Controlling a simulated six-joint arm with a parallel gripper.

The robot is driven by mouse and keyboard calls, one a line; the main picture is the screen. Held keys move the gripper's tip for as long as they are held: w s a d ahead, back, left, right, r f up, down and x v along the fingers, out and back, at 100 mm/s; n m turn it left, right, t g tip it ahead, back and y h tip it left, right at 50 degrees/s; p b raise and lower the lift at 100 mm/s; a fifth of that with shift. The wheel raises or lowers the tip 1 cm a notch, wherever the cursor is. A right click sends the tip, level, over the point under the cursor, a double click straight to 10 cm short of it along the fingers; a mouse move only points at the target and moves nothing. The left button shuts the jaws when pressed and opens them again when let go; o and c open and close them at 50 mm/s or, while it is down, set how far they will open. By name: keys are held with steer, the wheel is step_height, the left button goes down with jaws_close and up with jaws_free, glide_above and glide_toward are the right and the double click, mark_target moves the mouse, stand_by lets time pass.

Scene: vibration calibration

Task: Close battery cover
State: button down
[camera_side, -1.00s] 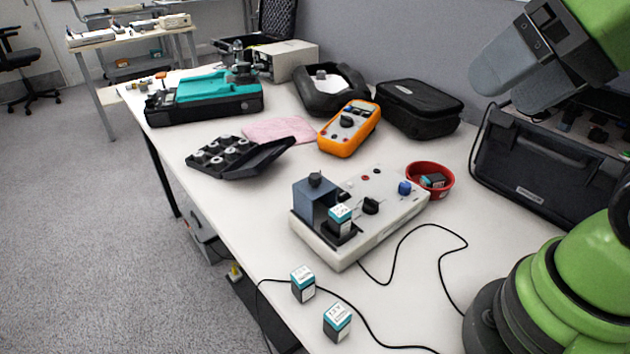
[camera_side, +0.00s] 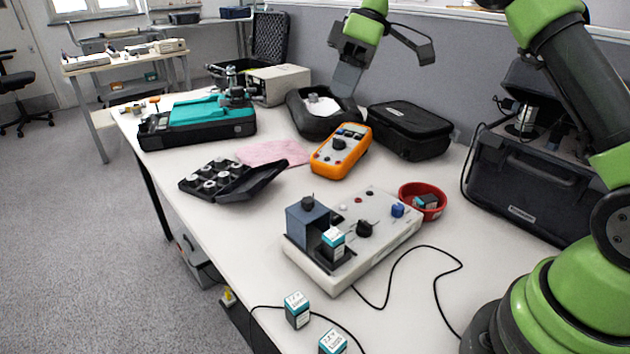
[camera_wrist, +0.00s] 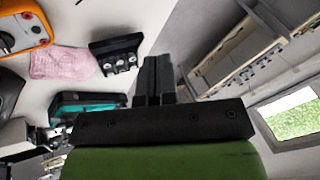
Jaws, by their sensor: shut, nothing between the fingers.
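A white control box (camera_side: 385,240) with knobs stands on the table. At its left end is a blue-grey block (camera_side: 307,224) with a dark knob on top. Beside it a teal-and-white battery (camera_side: 333,241) stands upright in a dark open holder (camera_side: 338,258). I cannot tell which part is the cover. My gripper (camera_side: 343,88) is high above the back of the table, over the black rounded case, far from the box. It is shut and empty; its fingers (camera_wrist: 155,75) lie together in the wrist view, where the control box does not show.
Two loose batteries (camera_side: 297,310) (camera_side: 332,343) stand near the front edge, by a black cable (camera_side: 440,297). A red bowl (camera_side: 421,202) holds another. An orange meter (camera_side: 341,150), black case (camera_side: 410,130), open black tray (camera_side: 230,181) and teal case (camera_side: 198,122) stand behind.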

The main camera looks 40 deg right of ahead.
step_height(320, 180, down, 6)
steer(key=w+d+n+g+y, duration=0.1)
steer(key=w+d+n+y, duration=0.1)
glide_toward(308, 219)
steer(key=shift+n, duration=0.4)
steer(key=w+f, duration=0.4)
steer(key=shift+w+a+f, duration=0.1)
steer(key=shift+a+f, duration=0.1)
steer(key=shift+f, duration=0.1)
steer(key=shift+s+a, duration=0.65)
steer(key=shift+s, duration=0.1)
steer(key=shift+s, duration=3.35)
